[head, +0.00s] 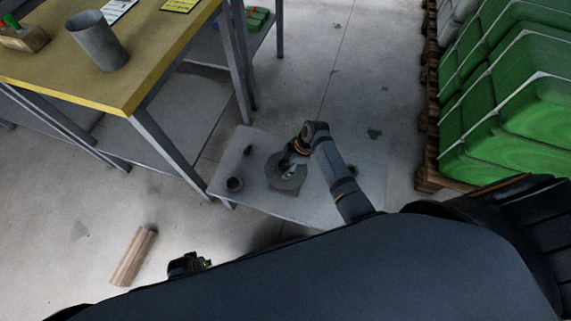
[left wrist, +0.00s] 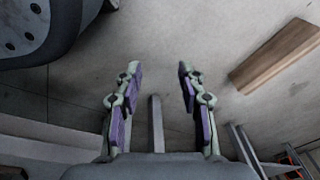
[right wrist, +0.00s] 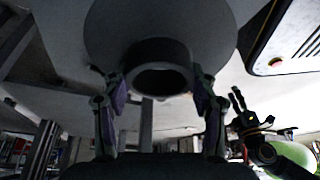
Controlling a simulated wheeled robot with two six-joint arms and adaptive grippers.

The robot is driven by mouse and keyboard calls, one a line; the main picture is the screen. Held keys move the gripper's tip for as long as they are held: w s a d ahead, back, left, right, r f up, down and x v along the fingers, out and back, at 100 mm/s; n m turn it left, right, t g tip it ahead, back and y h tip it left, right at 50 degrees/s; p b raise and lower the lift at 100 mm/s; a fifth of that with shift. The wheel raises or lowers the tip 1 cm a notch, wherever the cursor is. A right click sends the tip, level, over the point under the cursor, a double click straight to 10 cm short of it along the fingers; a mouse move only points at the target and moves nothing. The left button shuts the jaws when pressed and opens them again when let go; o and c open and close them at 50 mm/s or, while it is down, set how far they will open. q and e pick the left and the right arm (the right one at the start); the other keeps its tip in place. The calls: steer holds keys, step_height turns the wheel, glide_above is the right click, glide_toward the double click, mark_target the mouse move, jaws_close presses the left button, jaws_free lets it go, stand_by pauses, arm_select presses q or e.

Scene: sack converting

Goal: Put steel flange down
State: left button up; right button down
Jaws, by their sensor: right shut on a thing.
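The steel flange (head: 287,180) is a grey round disc with a raised hub, seen over a low grey platform (head: 226,163). My right gripper (head: 294,158) is above it. In the right wrist view the flange (right wrist: 160,52) fills the upper middle, and the fingers of my right gripper (right wrist: 160,95) are on either side of its hub, shut on it. I cannot tell whether the flange touches the platform. My left gripper (left wrist: 157,80) is open and empty over the floor; it shows small at the lower left of the head view (head: 188,264).
A dark ring-like part (head: 234,184) and another small dark part (head: 247,150) sit on the platform's left side. A yellow-edged workbench (head: 140,75) with a grey cylinder (head: 97,42) stands left. Green sacks (head: 515,100) are stacked right. A wooden piece (head: 134,256) lies on the floor.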

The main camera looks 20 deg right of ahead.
steer(key=f+b, duration=0.3)
steer(key=shift+d+f+b, duration=0.15)
steer(key=shift+d+b, duration=0.05)
steer(key=shift+b, duration=0.1)
arm_select(q)
steer(key=w+d+r, duration=0.2)
steer(key=w+r, duration=0.3)
steer(key=r, duration=0.3)
steer(key=shift+w+d+r+h, duration=0.2)
steer(key=shift+d+r+h, duration=0.1)
steer(key=shift+r, duration=0.1)
steer(key=shift+d+r, duration=0.1)
steer(key=shift+r, duration=0.45)
arm_select(e)
steer(key=shift+f, duration=0.6)
steer(key=shift+c, duration=2.3)
jaws_free()
steer(key=shift+s, duration=0.1)
arm_select(q)
steer(key=shift+w+r, duration=0.1)
steer(key=shift+r, duration=0.05)
arm_select(e)
steer(key=shift+o, duration=0.4)
steer(key=shift+f, duration=0.1)
